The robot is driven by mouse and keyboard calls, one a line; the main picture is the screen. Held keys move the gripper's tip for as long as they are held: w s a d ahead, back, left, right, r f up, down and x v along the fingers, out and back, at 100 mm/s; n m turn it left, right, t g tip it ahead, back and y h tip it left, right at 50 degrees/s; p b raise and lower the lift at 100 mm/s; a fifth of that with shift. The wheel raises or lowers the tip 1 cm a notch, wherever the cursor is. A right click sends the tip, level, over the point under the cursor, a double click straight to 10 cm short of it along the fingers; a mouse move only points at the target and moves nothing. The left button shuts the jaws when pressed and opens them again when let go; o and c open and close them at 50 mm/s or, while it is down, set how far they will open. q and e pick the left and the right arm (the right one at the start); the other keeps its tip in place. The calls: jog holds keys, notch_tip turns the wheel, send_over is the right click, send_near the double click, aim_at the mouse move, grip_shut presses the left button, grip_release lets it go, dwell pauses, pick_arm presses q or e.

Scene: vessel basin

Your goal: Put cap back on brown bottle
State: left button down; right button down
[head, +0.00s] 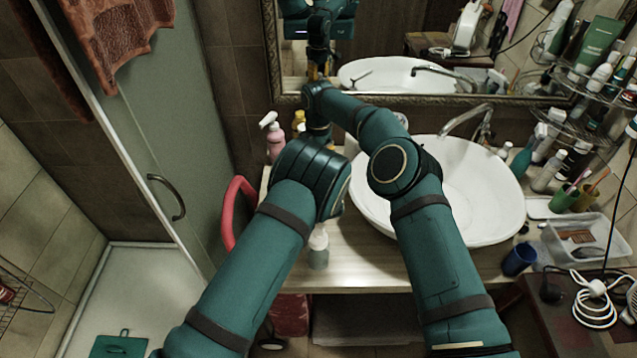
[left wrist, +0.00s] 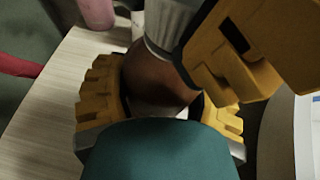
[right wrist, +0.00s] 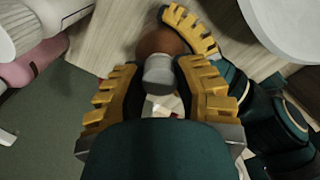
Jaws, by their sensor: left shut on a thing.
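The brown bottle (left wrist: 155,82) is between the yellow fingers of my left gripper (left wrist: 165,105), which is shut on it. The bottle also shows in the right wrist view (right wrist: 162,41). A grey-white cap (right wrist: 158,70) is at the bottle's top, in line with its neck; whether it is fully seated cannot be told. It also shows in the left wrist view (left wrist: 162,32). My right gripper (right wrist: 158,82) has its fingers on either side of the cap, with gaps showing, and looks open. In the head view my arms hide the bottle and cap.
A pink spray bottle (head: 275,142) stands behind on the left of the wooden counter (head: 375,262). A small clear bottle (head: 318,250) is near the front. The white basin (head: 485,195) is to the right. Shelves with toiletries and a blue cup (head: 518,259) are farther right.

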dwell(0.3)
jog(key=m, duration=0.3)
dwell(0.3)
jog(key=c, duration=0.8)
grip_release()
jog(key=shift+c, duration=0.2)
jog(key=shift+r, duration=2.3)
